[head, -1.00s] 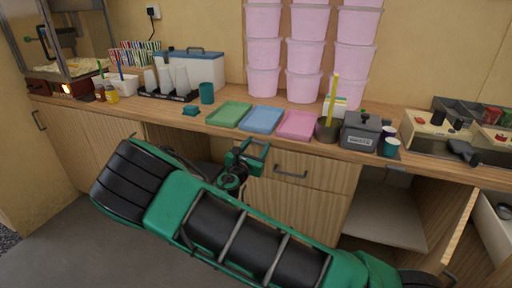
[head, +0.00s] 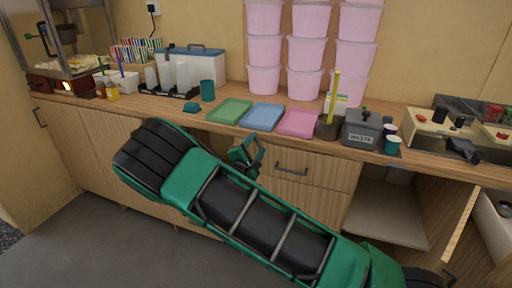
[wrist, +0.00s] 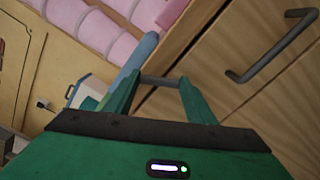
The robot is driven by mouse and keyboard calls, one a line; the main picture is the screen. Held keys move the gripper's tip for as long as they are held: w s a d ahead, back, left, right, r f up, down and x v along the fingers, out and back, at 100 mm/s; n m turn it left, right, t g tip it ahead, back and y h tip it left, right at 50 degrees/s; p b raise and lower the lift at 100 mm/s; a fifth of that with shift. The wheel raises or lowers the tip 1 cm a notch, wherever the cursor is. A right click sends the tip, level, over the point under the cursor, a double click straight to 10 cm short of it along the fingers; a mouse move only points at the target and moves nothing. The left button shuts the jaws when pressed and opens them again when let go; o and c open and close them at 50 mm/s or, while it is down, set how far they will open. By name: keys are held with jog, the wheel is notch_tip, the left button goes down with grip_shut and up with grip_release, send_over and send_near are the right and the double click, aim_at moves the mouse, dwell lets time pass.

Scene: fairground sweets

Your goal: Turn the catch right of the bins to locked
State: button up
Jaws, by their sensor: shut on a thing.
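My gripper (head: 252,150) is low in front of the counter's front edge, left of the drawer handle. In the wrist view, my gripper (wrist: 160,85) has its two green fingers either side of a short grey bar (wrist: 160,81) and is shut on it. The bar lies close to the wooden front; it may be the catch's lever, but its mount and any locked mark are hidden. In the head view my arm and fingers cover this spot. No other catch can be made out, and bins under the counter cannot be seen.
A drawer handle (head: 291,171) sits just right of my gripper and shows large in the wrist view (wrist: 272,48). Above are green (head: 230,111), blue (head: 262,117) and pink (head: 299,122) trays. An open cupboard door (head: 459,232) stands out at the right.

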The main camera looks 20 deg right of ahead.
jog(key=m, duration=0.5)
jog(key=shift+w+a+f+m, duration=0.2)
jog(key=shift+a+f+m, duration=0.15)
jog(key=shift+f+m, duration=0.05)
jog(key=shift+f, duration=0.1)
dwell(0.3)
jog(key=o, duration=1)
jog(key=shift+o, duration=0.2)
jog(key=v, duration=1)
jog(key=shift+s+a, duration=0.25)
